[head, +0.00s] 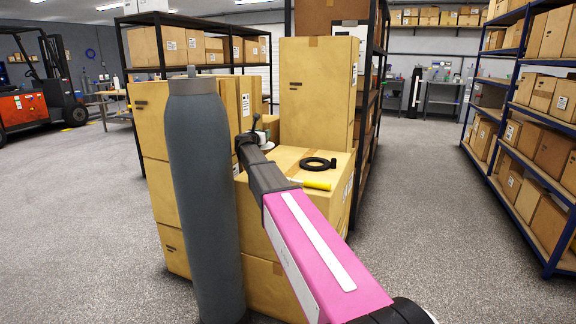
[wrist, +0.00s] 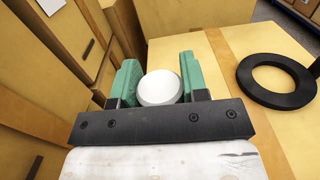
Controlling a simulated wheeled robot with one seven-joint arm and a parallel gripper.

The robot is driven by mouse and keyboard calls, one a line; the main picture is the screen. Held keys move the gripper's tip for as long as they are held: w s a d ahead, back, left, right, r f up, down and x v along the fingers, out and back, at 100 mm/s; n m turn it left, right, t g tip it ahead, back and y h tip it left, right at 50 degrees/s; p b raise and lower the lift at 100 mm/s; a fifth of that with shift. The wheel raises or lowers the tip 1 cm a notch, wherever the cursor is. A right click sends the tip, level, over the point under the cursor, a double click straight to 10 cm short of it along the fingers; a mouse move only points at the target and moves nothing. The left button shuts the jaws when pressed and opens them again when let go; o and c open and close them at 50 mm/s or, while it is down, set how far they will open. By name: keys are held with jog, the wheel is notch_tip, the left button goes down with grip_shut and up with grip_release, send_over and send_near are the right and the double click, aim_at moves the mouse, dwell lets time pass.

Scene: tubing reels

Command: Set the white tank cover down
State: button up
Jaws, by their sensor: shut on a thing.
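The white tank cover (wrist: 160,90) is a small round white piece held between the two green fingers of my gripper (wrist: 158,68) in the wrist view. My gripper is shut on it, over or near the left edge of a cardboard box top (wrist: 212,70). Whether the cover touches the cardboard cannot be told. In the head view my gripper (head: 256,136) is at the far left part of the same low box (head: 280,160), and most of the cover is hidden there.
A black ring (head: 318,164) and a yellow-handled tool (head: 316,184) lie on the box top. A tall grey cylinder (head: 205,190) stands at the front left. Taller cardboard boxes (head: 316,95) rise behind. Open floor (head: 420,190) lies to the right, before the blue shelving (head: 505,165).

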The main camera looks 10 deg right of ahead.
jog(key=shift+s+d+f, duration=0.4)
jog(key=shift+s+f, duration=1.35)
jog(key=shift+s+d+f, duration=0.45)
jog(key=shift+s+f, duration=1.3)
jog(key=shift+s, duration=0.05)
jog(key=shift+s+d+f, duration=0.4)
jog(key=shift+s+f, duration=1.35)
jog(key=o, duration=1)
jog(key=shift+f, duration=0.1)
jog(key=v, duration=1.2)
